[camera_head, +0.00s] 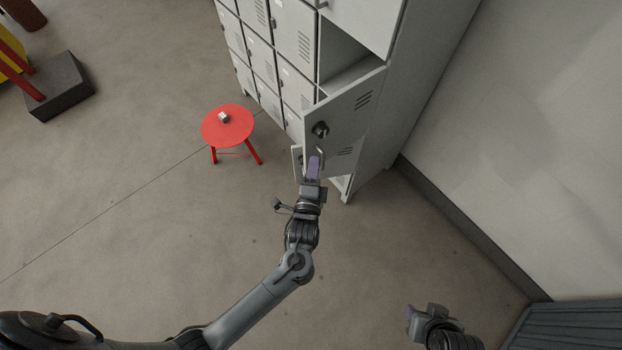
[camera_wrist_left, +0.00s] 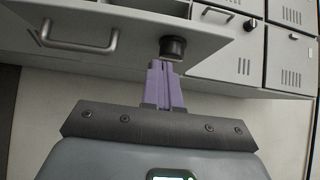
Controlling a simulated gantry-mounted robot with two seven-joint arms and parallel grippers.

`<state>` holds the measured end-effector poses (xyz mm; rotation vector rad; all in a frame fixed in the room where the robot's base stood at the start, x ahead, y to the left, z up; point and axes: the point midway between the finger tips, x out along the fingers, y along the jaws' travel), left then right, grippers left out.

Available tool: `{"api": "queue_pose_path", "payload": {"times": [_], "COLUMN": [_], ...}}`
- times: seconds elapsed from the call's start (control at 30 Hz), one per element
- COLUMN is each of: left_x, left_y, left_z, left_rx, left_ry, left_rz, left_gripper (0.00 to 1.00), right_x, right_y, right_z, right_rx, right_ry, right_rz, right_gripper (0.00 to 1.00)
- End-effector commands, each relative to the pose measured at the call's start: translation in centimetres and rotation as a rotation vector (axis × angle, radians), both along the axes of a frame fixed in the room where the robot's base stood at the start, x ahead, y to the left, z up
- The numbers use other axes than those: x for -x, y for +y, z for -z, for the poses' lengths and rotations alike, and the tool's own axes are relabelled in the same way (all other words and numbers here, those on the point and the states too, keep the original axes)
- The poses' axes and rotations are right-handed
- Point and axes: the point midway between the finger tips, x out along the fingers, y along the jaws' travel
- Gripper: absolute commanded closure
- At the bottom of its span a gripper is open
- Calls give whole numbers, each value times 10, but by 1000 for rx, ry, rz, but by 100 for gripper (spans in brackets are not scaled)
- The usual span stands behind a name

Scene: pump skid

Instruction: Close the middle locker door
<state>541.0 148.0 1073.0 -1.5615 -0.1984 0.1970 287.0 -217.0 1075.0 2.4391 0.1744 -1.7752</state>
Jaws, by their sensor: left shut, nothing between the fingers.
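The grey locker door (camera_head: 350,98) in the column nearest the wall stands swung open, its compartment (camera_head: 342,55) exposed; I take it as the middle door. It has vent slots and a black round knob (camera_head: 320,129). In the left wrist view, a door panel (camera_wrist_left: 130,20) shows with a bar handle (camera_wrist_left: 80,40) and the black knob (camera_wrist_left: 173,47). My left gripper (camera_head: 315,160) is shut and empty, its purple fingertips (camera_wrist_left: 165,72) just below the knob; whether they touch the door is unclear. My right gripper (camera_head: 411,314) is low at right, far from the lockers; its jaw opening is unclear.
The other lockers (camera_head: 292,40) look shut. A red round stool (camera_head: 228,126) with a small object on top stands left of them. The wall (camera_head: 540,130) is at right. Floor in front is clear.

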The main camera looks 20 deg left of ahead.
Motion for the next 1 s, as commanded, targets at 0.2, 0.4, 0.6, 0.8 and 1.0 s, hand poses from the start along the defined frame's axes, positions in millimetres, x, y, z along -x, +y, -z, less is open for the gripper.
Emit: {"api": "queue_pose_path", "payload": {"times": [0.2,0.4,0.6,0.8,1.0], "left_x": [-29,-39,-42,-42,-42], "left_y": [18,34,40,41,43], "left_z": [-2,0,0,0,0], "left_rx": [-2,-1,0,0,-1], "left_ry": [0,1,1,1,1], "left_rz": [-2,-1,0,0,1], "left_gripper": [100,100,100,100,100], "right_x": [0,0,0,0,0], "right_y": [-3,-3,-2,-1,0], "right_z": [-6,-10,-11,-11,-12], "right_rx": [10,12,9,3,0], "right_ry": [-1,-2,-1,-2,-1], "right_rz": [-6,-6,-5,-1,1], "right_gripper": [57,57,57,57,57]}}
